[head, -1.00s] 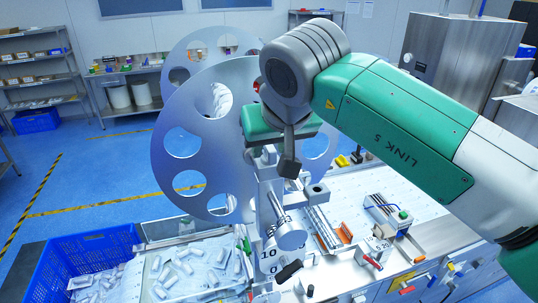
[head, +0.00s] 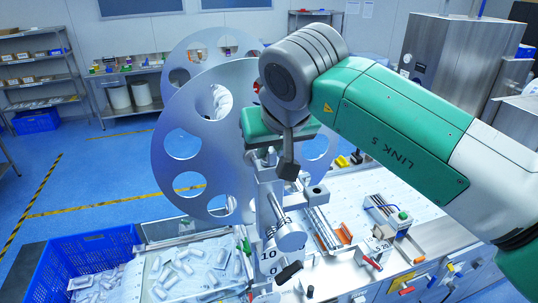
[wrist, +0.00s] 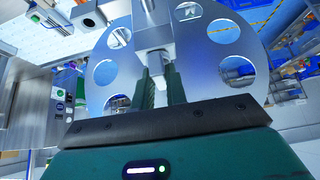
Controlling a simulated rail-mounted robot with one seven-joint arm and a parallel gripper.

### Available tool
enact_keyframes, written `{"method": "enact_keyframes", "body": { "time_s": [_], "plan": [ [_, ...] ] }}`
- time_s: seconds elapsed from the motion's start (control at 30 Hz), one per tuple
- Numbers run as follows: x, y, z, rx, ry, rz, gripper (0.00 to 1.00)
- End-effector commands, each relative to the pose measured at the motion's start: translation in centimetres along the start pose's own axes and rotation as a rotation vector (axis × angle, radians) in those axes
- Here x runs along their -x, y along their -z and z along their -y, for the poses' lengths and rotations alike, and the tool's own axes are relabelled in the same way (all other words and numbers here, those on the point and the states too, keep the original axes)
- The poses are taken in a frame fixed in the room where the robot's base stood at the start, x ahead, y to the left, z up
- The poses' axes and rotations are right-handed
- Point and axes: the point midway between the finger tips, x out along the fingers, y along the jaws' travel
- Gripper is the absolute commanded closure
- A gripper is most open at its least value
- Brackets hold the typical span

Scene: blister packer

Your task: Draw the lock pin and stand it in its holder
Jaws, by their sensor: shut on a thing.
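My gripper (wrist: 160,88) shows in the wrist view with its two green fingers shut on a pale metal piece (wrist: 154,62), which I take to be the lock pin's head. The piece sits at a metal post in front of the large holed disc (wrist: 207,82). In the head view my gripper (head: 268,153) is at the top of the upright metal bracket (head: 266,190), beside the disc (head: 212,140). The pin's shaft is hidden, so I cannot tell how deep it sits. A grey block with a dark round hole on top (head: 316,193), possibly the holder, stands right of the bracket.
A blue crate (head: 85,243) and a tray of blister pieces (head: 190,270) lie at the lower left. Guide rails (head: 324,228), orange blocks and a small green-topped fixture (head: 388,212) stand on the deck at right. A black-handled crank (head: 288,272) is at the front.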

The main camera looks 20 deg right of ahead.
Motion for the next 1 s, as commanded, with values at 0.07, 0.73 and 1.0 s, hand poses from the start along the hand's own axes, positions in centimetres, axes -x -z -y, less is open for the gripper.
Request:
{"method": "enact_keyframes", "body": {
  "time_s": [0.07, 0.73, 1.0],
  "plan": [
    [0.2, 0.1, 0.0, 0.000, 0.000, 0.000, 1.00],
    [0.9, 0.6, 0.0, 0.000, 0.000, -0.001, 1.00],
    [2.2, 1.5, 0.0, 0.000, 0.000, -0.001, 1.00]
  ]
}}
